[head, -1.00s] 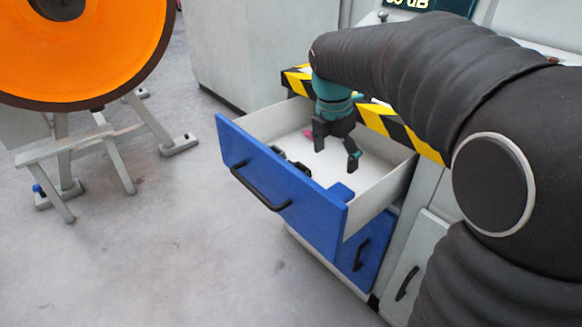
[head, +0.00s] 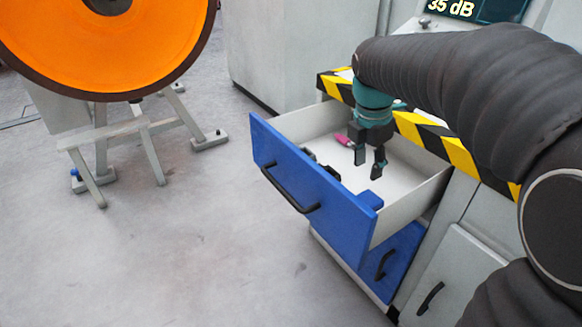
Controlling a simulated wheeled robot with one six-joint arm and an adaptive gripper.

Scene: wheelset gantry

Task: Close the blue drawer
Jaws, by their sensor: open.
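The blue drawer (head: 338,211) is pulled well out of the grey cabinet, with its black bar handle (head: 291,193) on the front face. Its white inside shows several small things: a pink item (head: 342,140), dark items (head: 321,169) near the front and a blue block (head: 370,198) at the near right corner. My gripper (head: 368,166) points down over the inside of the drawer, behind the front panel. Its fingers are apart with nothing between them. I cannot tell how far above the drawer floor the fingertips are.
A second blue drawer (head: 388,258), shut, sits below. A black and yellow striped edge (head: 437,143) runs above the open drawer. An orange wheel (head: 105,40) on a grey stand (head: 140,135) is at the left. The floor (head: 190,260) before the drawer is clear.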

